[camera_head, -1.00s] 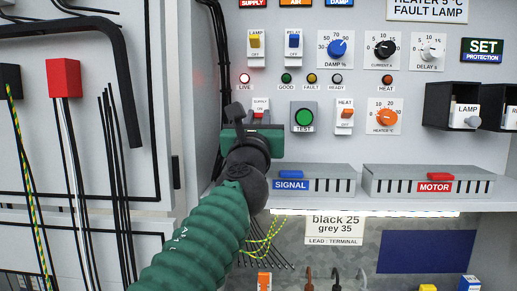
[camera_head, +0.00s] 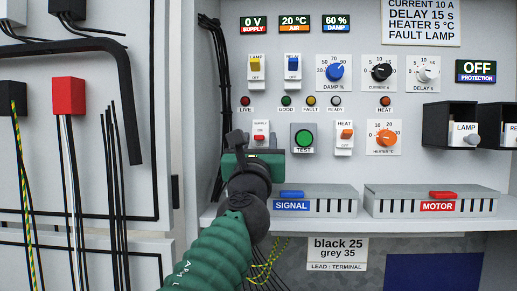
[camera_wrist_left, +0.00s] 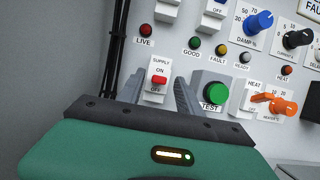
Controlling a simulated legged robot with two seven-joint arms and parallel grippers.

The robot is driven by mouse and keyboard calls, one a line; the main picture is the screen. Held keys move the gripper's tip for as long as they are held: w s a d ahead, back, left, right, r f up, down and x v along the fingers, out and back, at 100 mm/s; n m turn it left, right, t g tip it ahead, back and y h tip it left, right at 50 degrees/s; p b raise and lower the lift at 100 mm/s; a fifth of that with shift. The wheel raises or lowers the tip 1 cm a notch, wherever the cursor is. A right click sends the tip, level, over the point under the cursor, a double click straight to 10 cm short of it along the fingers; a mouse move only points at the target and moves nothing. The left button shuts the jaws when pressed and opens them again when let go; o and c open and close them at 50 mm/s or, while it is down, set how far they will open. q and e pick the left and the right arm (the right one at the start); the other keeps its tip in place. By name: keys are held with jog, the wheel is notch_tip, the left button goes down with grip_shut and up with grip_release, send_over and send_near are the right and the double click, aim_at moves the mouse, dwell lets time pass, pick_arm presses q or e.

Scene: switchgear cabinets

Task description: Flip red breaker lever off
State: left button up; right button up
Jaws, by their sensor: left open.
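The red breaker lever (camera_head: 259,137) is on the white SUPPLY switch (camera_head: 262,128) on the panel. It also shows in the left wrist view (camera_wrist_left: 159,80), where it sits low, with the ON label clear above it. My left gripper (camera_head: 248,148) is just in front of and below the switch in the head view, hiding its lower part. In the left wrist view the two fingers (camera_wrist_left: 158,90) are apart on either side of the switch, with nothing between them held. Whether a finger touches the lever cannot be told. My right gripper is not in view.
The LIVE lamp (camera_head: 245,101) is dark, the supply display (camera_head: 254,23) reads 0 V, and the protection display (camera_head: 476,70) reads OFF. The green TEST button (camera_head: 303,138) is close on the right. The SIGNAL box (camera_head: 315,203) stands on the shelf below. Cables hang at left.

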pick_arm(q)
jog(key=b+v, duration=0.2)
jog(key=f+b+v, duration=0.1)
jog(key=b+v, duration=0.1)
jog(key=v, duration=0.1)
jog(key=b+v, duration=0.5)
jog(key=v, duration=0.6)
jog(key=shift+s+r, duration=0.3)
jog(key=shift+s, duration=0.05)
